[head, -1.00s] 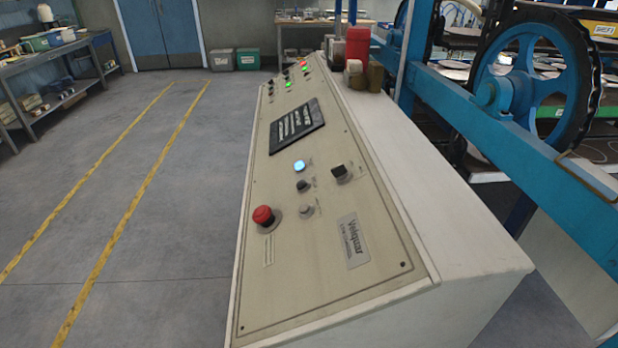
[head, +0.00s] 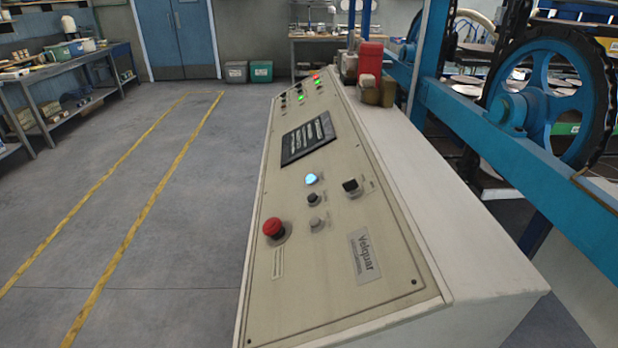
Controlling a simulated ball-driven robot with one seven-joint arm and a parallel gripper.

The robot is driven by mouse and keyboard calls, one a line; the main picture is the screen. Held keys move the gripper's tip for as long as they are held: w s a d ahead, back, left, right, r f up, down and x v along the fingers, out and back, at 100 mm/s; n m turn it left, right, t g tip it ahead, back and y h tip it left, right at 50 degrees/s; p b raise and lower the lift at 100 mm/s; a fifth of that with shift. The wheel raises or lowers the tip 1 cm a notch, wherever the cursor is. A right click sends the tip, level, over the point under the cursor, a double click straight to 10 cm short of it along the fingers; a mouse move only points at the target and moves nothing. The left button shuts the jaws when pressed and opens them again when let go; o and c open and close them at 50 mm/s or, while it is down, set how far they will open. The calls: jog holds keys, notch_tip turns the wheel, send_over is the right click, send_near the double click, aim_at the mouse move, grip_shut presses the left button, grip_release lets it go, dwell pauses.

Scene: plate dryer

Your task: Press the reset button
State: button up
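A beige control console (head: 330,290) with a sloped face stands in the middle of the head view. A dark screen (head: 307,139) with text sits farther up, and small lit green and red controls (head: 308,90) lie at the far end. My gripper is not in view.
Open grey floor (head: 120,220) with yellow lines (head: 150,215) lies left of the console. A workbench (head: 70,80) stands at the far left. A blue machine frame with a large wheel (head: 545,95) borders the console's right.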

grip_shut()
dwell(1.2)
